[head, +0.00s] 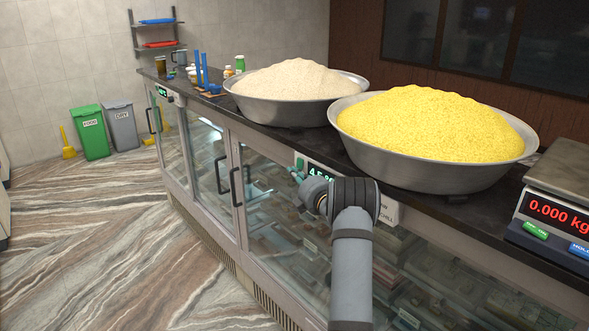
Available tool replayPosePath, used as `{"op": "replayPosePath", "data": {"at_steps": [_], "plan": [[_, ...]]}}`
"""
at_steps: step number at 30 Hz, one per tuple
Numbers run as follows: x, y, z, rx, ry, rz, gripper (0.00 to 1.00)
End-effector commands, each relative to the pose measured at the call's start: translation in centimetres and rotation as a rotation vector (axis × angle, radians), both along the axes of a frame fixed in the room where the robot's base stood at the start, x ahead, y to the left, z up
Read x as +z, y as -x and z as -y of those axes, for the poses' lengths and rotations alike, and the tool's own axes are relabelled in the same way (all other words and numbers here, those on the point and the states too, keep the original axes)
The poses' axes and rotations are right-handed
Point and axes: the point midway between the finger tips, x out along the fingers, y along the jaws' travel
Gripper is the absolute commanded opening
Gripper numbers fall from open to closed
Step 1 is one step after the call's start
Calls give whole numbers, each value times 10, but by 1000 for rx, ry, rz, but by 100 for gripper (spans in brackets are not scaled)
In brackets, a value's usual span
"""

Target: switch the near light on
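My arm reaches up from the bottom of the head view to the counter's front, below the two big bowls. My gripper (297,173) is small in the picture and partly hidden by my own wrist. Its fingertips are close to a green-lit display panel (319,170) on the counter's front band. Whether it touches the panel, and whether it is open or shut, I cannot tell. No light switch can be made out; my wrist covers part of the band. A white label (388,213) shows partly to the right of my wrist. A second small display (163,92) is at the far end.
A bowl of yellow grains (455,168) and a bowl of pale grains (285,112) stand on the dark counter top. A scale (555,205) is at right. Door handles (221,175) stick out from the glass front. The floor at left is clear before the bins (91,132).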

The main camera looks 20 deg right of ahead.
Motion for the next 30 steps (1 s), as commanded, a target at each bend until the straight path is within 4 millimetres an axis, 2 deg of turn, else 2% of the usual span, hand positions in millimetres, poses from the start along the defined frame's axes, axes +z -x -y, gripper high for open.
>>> {"op": "replayPosePath", "data": {"at_steps": [14,23,25,30], "plan": [[-3,-1,3,2,5,1,0],[-16,-4,12,2,123,36,0],[-6,-4,12,2,132,36,0],[-6,-4,12,2,130,35,0]]}}
